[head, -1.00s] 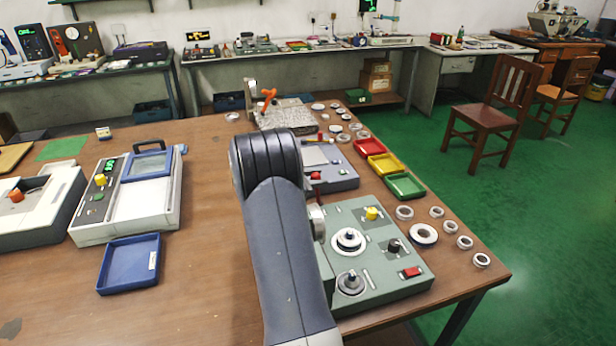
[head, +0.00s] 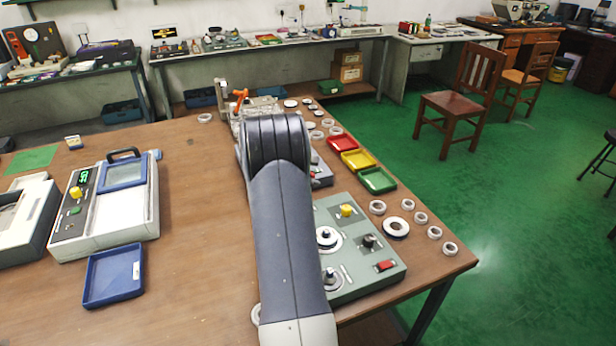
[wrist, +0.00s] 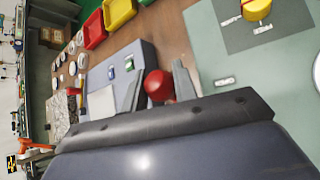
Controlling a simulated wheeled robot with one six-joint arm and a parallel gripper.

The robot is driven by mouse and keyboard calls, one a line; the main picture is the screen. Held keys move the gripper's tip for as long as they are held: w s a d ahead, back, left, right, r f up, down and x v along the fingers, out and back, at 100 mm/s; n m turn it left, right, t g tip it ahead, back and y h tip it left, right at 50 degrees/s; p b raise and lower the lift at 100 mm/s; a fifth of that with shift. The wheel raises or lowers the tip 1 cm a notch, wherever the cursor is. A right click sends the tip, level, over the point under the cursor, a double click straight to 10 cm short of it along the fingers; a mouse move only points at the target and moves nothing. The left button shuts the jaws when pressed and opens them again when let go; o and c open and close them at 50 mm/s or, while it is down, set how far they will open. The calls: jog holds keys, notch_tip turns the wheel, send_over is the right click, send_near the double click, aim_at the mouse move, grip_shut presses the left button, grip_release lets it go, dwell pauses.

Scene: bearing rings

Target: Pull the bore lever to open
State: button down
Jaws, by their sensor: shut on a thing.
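The red ball knob (wrist: 158,86) of a lever sits between the two fingers of my gripper (wrist: 160,84) in the wrist view. The fingers are shut on it. I take it as the bore lever's knob; the lever's shaft is hidden, so its angle cannot be told. In the head view my arm covers my gripper, the knob and most of this device (head: 321,174).
A green-grey panel box (head: 359,272) with yellow, black and red controls stands right of my arm. Red, yellow and green trays (head: 378,181) and several bearing rings (head: 396,228) lie along the table's right edge.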

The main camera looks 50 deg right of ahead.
jog(key=shift+s, duration=0.15)
jog(key=c, duration=1.1)
grip_release()
jog(key=shift+d, duration=0.1)
jog(key=shift+c, duration=0.2)
jog(key=b+v, duration=0.1)
jog(key=v, duration=0.9)
jog(key=shift+a+r, duration=0.25)
jog(key=shift+a, duration=0.05)
